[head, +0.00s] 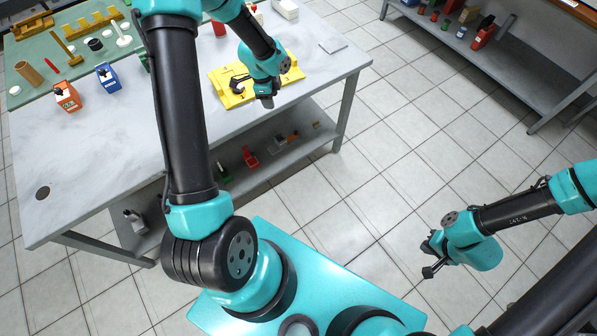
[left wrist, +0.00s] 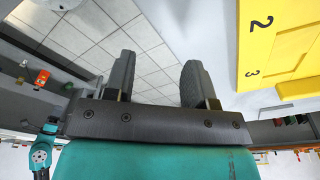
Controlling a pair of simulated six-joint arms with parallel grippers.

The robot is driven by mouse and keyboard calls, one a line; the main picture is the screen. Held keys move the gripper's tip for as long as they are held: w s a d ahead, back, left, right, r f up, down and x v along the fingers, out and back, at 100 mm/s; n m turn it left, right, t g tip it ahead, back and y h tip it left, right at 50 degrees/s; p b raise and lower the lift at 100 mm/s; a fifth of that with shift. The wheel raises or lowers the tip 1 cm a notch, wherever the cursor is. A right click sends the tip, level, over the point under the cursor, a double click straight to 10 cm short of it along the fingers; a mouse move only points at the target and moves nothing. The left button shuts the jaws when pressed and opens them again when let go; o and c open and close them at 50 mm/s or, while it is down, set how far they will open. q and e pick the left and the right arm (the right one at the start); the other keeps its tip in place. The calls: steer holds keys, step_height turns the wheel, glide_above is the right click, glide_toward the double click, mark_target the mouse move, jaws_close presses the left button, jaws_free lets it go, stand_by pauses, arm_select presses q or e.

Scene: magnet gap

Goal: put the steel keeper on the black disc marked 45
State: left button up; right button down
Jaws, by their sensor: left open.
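My left gripper (head: 254,94) is over the front edge of the white table, by the yellow block (head: 228,97). In the left wrist view its two dark fingers (left wrist: 157,78) stand apart with nothing between them; the yellow block (left wrist: 280,45) is at the right, with the marks 2 and 3. I cannot make out the steel keeper for sure. My right gripper (head: 428,257) hangs over the floor at the right, away from the table; its fingers are too small to judge.
A green mat (head: 40,50) at the back left holds several tools and blocks. Orange (head: 66,97) and blue (head: 108,77) holders stand at its front edge. A thin grey plate (head: 333,45) lies at the table's back right. The table's left front is largely clear.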

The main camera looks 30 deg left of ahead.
arm_select(q)
steer(key=s+d+f+n+h, duration=0.1)
steer(key=s+d+f+n, duration=0.5)
steer(key=d, duration=0.4)
steer(key=s+d+f+n+h, duration=0.1)
steer(key=s+d+f+n, duration=0.5)
steer(key=s+d+n, duration=0.3)
steer(key=shift+s+d, duration=0.35)
steer(key=shift+d, duration=0.7)
steer(key=shift+f, duration=0.1)
